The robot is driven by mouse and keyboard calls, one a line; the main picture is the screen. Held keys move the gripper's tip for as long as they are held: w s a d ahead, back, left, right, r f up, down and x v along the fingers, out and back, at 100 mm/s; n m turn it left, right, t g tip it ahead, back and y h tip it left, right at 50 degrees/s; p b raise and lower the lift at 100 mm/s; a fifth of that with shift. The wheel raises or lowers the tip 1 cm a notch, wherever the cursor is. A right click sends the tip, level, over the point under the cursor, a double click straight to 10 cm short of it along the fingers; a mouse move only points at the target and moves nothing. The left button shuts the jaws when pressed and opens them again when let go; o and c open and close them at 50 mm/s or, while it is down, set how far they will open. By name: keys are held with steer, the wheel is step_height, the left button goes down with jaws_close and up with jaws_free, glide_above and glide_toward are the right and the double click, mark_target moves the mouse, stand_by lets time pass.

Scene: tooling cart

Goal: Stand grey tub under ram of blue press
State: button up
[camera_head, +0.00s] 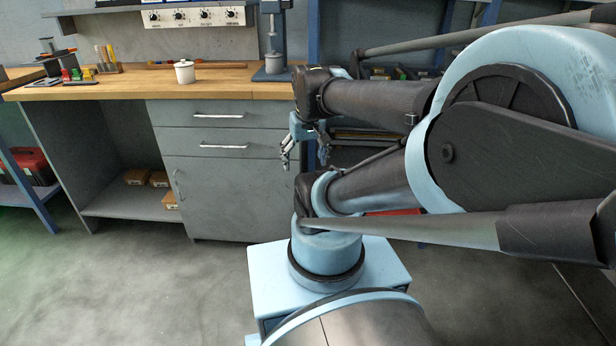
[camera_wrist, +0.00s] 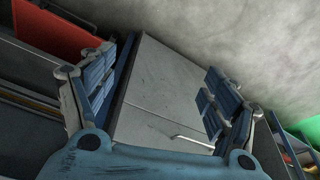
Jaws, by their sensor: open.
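The blue press (camera_head: 272,30) stands at the back of the wooden bench, right of its middle. A grey, round, tub-like piece (camera_head: 275,64) is on the press base below the ram; I cannot tell whether it is a loose tub or part of the press. A pale grey-white lidded tub (camera_head: 184,73) stands upright on the bench, left of the press and apart from it. My gripper (camera_head: 306,152) is open and empty, pointing down in front of the bench, below its top. Its spread fingers also show in the wrist view (camera_wrist: 164,82).
Drawers (camera_head: 220,140) are below. A dark shelf rack is right of the bench, partly behind my arm.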

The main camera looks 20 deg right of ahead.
steer(key=shift+g, duration=0.3)
steer(key=s+f, duration=0.3)
steer(key=s, duration=0.1)
steer(key=shift+d+f, duration=0.15)
steer(key=shift+f, duration=0.25)
steer(key=shift+w+f, duration=0.2)
steer(key=shift+w, duration=0.25)
